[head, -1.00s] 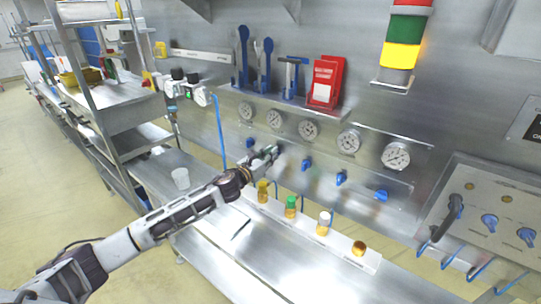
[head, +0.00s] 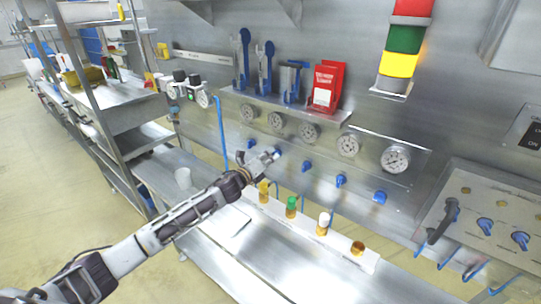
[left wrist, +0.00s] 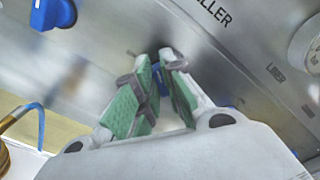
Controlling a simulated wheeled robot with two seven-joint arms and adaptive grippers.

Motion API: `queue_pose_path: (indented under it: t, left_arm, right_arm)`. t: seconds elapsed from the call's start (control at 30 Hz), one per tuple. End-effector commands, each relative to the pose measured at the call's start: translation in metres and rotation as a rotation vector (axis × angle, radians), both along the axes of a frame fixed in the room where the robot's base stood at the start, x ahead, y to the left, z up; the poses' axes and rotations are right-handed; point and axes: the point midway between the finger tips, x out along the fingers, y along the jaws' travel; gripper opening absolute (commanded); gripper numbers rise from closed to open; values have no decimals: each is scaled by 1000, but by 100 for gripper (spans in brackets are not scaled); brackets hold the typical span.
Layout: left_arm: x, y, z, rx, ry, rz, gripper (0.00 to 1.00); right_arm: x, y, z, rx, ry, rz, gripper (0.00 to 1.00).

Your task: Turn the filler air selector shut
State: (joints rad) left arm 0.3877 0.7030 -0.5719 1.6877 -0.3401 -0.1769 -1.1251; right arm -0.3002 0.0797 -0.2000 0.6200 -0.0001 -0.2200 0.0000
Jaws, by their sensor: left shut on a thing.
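The selector is a small blue knob (head: 278,153), second from the left in a row on the steel wall panel. My left gripper (head: 268,157) reaches it from the front and is shut on it. In the left wrist view, the green-padded fingers (left wrist: 158,95) close around the knob, and a bit of blue (left wrist: 162,77) shows between them. A partly cut-off label ending in "LLER" (left wrist: 212,12) is printed near it. The fingers hide most of the knob, so its exact angle is unclear. My right gripper is not in view.
Neighbouring blue knobs (head: 307,166) and (left wrist: 52,12) sit close on either side, below a row of gauges (head: 309,132). A ledge with several small bottles (head: 291,206) lies beneath. A white cup (head: 183,178) stands on the bench at left.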

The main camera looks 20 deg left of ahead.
Motion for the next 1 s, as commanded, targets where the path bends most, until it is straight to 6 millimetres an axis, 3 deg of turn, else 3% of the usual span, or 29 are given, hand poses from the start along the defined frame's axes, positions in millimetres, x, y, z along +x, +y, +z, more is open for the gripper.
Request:
queue_pose_path:
  t: [0.6,1.0]
  left_arm:
    - [1,3,-4,-514,189,3,0]
    - [1,3,-6,-647,236,1,0]
  right_arm:
    - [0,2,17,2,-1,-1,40]
    - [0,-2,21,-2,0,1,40]
